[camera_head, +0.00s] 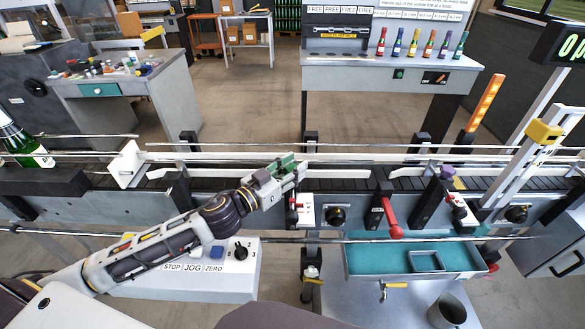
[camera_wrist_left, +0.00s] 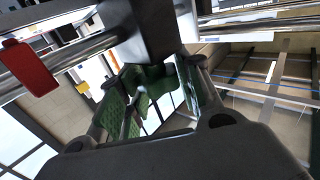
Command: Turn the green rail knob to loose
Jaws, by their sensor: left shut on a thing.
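My left gripper (camera_head: 284,167) reaches over the conveyor's near rail in the head view, just above the middle of the line. In the left wrist view its fingers (camera_wrist_left: 150,95) are closed around the green rail knob (camera_wrist_left: 152,76), which sits under a dark grey block (camera_wrist_left: 150,30). The fingers hide much of the knob, and I cannot tell whether it is tight or loose. In the head view, the green at the fingertips is too small to separate knob from finger pads. My right gripper is not in view.
The conveyor (camera_head: 345,183) and its metal rails run across the view. A red lever (camera_head: 390,220) and a purple knob (camera_head: 447,172) stand to the right. A teal tray (camera_head: 375,258) is in front. A bottle (camera_head: 22,145) stands at the left end. The control box (camera_head: 190,285) lies below my arm.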

